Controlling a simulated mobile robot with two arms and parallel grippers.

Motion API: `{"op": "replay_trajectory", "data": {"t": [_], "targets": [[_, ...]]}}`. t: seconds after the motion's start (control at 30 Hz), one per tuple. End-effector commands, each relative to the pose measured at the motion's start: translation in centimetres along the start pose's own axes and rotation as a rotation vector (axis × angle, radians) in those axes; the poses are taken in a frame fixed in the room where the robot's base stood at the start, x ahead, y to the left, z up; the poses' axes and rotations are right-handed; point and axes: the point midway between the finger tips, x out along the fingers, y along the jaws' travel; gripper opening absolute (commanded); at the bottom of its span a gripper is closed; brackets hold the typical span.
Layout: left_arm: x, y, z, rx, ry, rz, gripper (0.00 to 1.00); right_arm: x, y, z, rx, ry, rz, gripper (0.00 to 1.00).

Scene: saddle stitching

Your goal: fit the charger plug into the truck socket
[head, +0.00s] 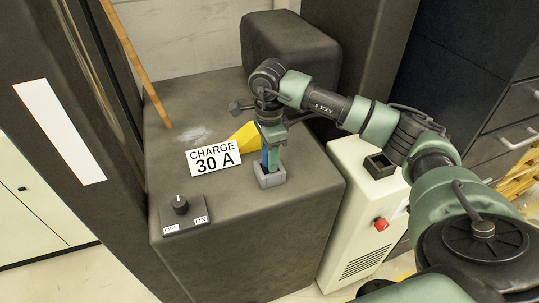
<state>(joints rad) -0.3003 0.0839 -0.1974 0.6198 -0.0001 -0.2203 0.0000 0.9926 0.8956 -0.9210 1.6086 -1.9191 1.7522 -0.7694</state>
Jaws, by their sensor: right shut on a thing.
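My right gripper (271,133) points down over the dark truck body and is shut on the charger plug (265,158), which shows as a narrow blue strip beside a green part. The grey square truck socket (269,180) sits on the truck's top, directly below. The plug's lower end meets the socket's opening and looks upright; I cannot tell how deep it sits. The gripper partly hides the plug. My left gripper is not in view.
A "CHARGE 30 A" sign (213,158) stands left of the socket by a yellow piece (244,136). An OFF/ON knob (181,205) is at front left. The white charger cabinet (355,215) at right has an empty dark holder (379,165) and red button (381,224).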

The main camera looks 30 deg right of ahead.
Motion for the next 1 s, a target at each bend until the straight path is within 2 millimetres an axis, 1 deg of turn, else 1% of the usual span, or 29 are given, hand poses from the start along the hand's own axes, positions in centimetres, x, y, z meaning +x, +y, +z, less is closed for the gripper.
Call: {"op": "replay_trajectory", "data": {"t": [0.1, 0.3, 0.43, 0.47, 0.5, 0.53, 0.8, 0.9, 0.97, 1.0], "targets": [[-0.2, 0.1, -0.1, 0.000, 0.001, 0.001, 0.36, 0.5, 0.0, 0.0, 0.000, 0.000, -0.001, 0.00], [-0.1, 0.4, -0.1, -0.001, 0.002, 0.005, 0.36, 0.5, 0.0, 0.0, -0.001, -0.001, -0.001, 0.00], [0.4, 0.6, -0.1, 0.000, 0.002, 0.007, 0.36, 1.0, 0.0, 0.0, -0.001, 0.000, -0.001, 0.00], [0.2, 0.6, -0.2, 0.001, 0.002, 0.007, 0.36, 0.8, 0.0, 0.0, -0.001, 0.000, 0.000, 0.44], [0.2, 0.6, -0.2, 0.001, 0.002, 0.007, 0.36, 0.8, 0.0, 0.0, -0.001, 0.000, 0.000, 0.56], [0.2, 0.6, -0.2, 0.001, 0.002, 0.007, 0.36, 0.8, 0.0, 0.0, -0.001, 0.000, 0.000, 0.58], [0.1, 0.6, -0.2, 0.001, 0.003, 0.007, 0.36, 0.7, 0.0, 0.0, 0.000, 0.000, 0.000, 0.58], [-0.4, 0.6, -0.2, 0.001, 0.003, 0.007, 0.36, 0.2, 0.0, 0.0, 0.000, 0.000, 0.000, 0.58], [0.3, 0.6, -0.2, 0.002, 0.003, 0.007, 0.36, -0.1, -0.1, 0.1, -0.001, -0.002, -0.004, 0.58], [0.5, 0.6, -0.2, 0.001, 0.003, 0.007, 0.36, -0.6, -0.1, 0.1, -0.001, -0.002, -0.005, 0.58]]}}
